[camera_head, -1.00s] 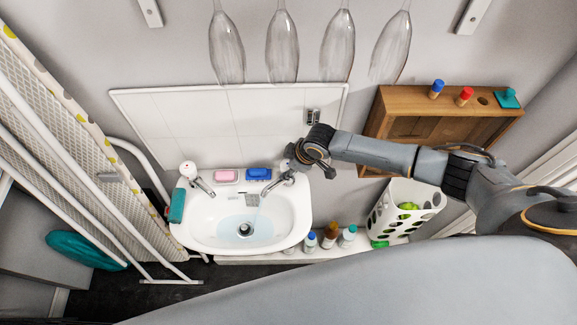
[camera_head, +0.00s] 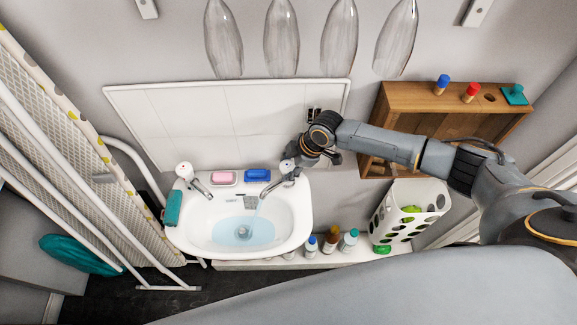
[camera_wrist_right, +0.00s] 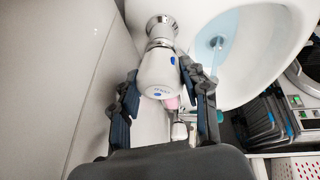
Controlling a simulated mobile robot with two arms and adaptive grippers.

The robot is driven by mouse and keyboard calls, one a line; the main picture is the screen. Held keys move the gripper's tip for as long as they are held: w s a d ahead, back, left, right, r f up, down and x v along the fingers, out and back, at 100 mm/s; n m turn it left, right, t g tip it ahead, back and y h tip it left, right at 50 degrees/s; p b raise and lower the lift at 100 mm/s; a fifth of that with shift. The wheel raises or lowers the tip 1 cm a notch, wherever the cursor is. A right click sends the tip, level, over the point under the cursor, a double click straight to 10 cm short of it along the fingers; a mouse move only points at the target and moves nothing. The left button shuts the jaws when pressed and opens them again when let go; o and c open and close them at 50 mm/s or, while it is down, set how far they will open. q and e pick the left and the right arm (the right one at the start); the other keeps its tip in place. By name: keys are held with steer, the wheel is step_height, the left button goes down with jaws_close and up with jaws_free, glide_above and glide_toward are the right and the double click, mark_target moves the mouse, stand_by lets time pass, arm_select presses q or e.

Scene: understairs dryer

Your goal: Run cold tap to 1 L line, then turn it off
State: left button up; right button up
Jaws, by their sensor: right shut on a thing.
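The cold tap (camera_head: 285,176) stands at the right rear of the white basin (camera_head: 297,225). In the right wrist view its white knob (camera_wrist_right: 157,74) has blue marks. My right gripper (camera_head: 292,158) is shut on this knob, one finger on each side. A thin stream (camera_head: 258,208) falls from its spout. Pale blue water (camera_head: 240,232) pools around the drain and also shows in the right wrist view (camera_wrist_right: 219,32). A small grey panel (camera_head: 250,201) is on the basin's back wall; its markings are too small to read. My left gripper is out of view.
The other tap (camera_head: 187,171) is at the left rear. Pink soap (camera_head: 223,177) and a blue item (camera_head: 257,174) lie between the taps. Bottles (camera_head: 330,239) and a perforated white basket (camera_head: 412,208) are to the right. A wooden shelf (camera_head: 400,97) is on the wall.

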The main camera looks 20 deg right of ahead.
steer(key=o, duration=0.9)
steer(key=shift+c, duration=0.2)
steer(key=v, duration=1.2)
